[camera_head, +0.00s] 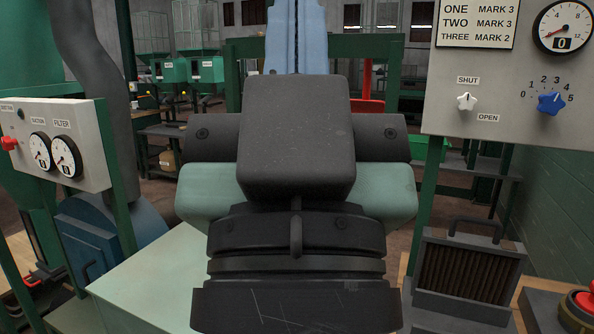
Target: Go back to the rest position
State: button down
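My arm fills the middle of the head view, with dark round joint rings low in the picture and a dark boxy end above them. I take the dark end to be my gripper (296,140). It is seen from behind and its fingertips are hidden, so I cannot tell whether it is open or holding anything. Dark bolted parts and pale green rounded parts stick out on both sides of it. A light blue upright piece (296,35) shows beyond its top; I cannot tell whether they touch.
A grey panel (440,85) with a white shut/open knob (466,101), blue numbered knob (551,102) and gauge (563,27) stands close right. A panel with two gauges (88,172) stands left. A pale green top (150,280) lies low left, a dark finned unit (462,275) low right.

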notch_tip(320, 180, up, 15)
jog(key=p, duration=1.3)
jog(key=shift+r, duration=0.2)
